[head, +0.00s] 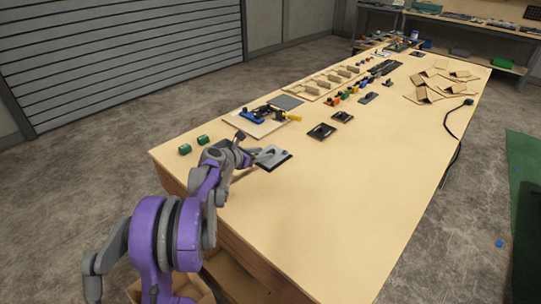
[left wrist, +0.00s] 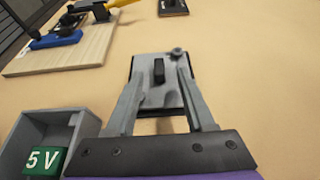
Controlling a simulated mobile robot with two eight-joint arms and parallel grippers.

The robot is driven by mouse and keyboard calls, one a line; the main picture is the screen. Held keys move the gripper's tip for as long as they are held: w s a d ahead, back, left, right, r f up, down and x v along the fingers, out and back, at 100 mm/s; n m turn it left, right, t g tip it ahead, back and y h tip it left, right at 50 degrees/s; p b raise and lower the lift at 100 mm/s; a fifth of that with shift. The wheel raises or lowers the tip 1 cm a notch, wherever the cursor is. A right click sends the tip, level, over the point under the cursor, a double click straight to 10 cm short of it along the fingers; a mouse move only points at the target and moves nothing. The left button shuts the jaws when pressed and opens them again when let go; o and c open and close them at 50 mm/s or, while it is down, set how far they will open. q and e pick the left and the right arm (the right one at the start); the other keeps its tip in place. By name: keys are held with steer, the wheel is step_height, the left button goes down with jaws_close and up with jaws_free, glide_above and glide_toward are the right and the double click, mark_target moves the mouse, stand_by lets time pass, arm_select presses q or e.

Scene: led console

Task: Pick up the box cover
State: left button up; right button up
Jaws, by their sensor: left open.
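A flat grey plate with dark edges and a small black raised piece in its middle, which looks like the box cover (head: 274,154), lies on the table just beyond my left gripper (head: 254,161). In the left wrist view the cover (left wrist: 160,92) is straight ahead. My left gripper (left wrist: 160,73) is open, with one finger along each side of the black piece. The fingers overlap the cover in the picture; I cannot tell whether they touch it. My right gripper is not in view.
A wooden board (head: 243,125) with blue and yellow parts lies beyond. Two dark plates (head: 321,131) lie to the right. The table's near right is clear.

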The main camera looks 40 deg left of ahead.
mark_target(269, 152)
arm_select(q)
steer(key=x, duration=0.3)
steer(key=shift+w+f, duration=0.15)
steer(key=shift+w, duration=0.2)
steer(key=shift+s, duration=0.1)
jaws_close()
